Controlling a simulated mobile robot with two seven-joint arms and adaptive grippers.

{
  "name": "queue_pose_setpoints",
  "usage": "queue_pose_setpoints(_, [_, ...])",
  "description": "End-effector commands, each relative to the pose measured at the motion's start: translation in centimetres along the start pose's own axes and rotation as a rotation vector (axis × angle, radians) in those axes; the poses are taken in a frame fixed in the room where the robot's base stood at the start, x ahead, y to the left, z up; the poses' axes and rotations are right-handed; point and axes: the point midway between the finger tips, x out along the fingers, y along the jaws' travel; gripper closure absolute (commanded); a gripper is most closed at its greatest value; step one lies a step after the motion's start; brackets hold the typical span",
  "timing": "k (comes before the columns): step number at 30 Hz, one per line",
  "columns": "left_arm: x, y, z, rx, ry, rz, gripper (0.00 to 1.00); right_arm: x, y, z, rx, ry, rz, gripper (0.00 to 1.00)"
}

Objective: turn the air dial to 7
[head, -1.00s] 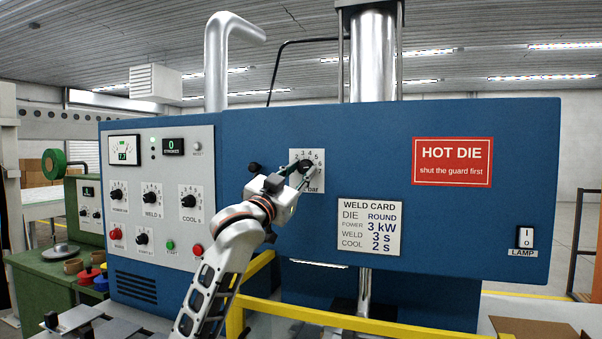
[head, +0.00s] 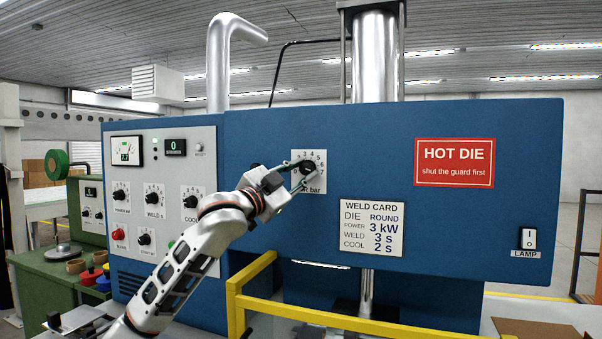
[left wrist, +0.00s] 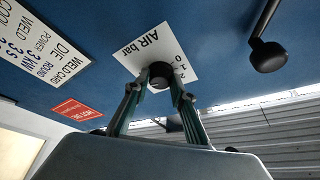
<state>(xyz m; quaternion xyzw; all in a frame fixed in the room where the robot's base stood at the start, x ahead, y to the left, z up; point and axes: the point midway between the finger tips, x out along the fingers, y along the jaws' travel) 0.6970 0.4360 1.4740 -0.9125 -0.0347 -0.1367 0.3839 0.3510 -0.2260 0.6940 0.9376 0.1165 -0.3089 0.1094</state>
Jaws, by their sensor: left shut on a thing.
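The air dial is a black knob (head: 306,168) on a white plate (head: 319,156) marked with numbers, on the blue machine front. In the left wrist view the plate appears upside down, reading "AIR bar" (left wrist: 147,42), with 0, 1 and 2 in sight. My left gripper (head: 302,169) is shut on the knob, one finger on each side of it. The left wrist view shows the knob (left wrist: 160,74) between the fingertips (left wrist: 157,86). The fingers hide part of the scale, and I cannot tell which number the dial points at. My right gripper is not in view.
A weld card (head: 371,228) and a red hot die sign (head: 454,163) are to the right. A yellow rail (head: 330,318) runs below. A knob panel (head: 160,170) is at left.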

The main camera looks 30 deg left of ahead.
Motion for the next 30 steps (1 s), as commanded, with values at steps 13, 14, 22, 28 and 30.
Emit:
queue_pose_setpoints(13, [0.0, 0.0, 0.0, 0.001, 0.000, 0.000, 0.59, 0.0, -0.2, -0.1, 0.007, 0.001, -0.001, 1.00])
queue_pose_setpoints(14, [0.0, 0.0, 0.0, 0.001, 0.000, 0.000, 0.59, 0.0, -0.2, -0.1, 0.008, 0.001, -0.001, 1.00])
queue_pose_setpoints(22, [-0.7, 0.0, 0.1, 0.000, -0.001, 0.000, 0.59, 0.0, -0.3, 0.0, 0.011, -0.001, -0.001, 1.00])
queue_pose_setpoints(28, [-3.7, 0.1, 0.1, 0.004, -0.001, 0.001, 0.59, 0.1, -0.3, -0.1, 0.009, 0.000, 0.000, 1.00])
queue_pose_setpoints(30, [-5.0, 0.1, 0.1, 0.004, -0.002, 0.001, 0.59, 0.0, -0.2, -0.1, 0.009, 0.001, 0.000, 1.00])
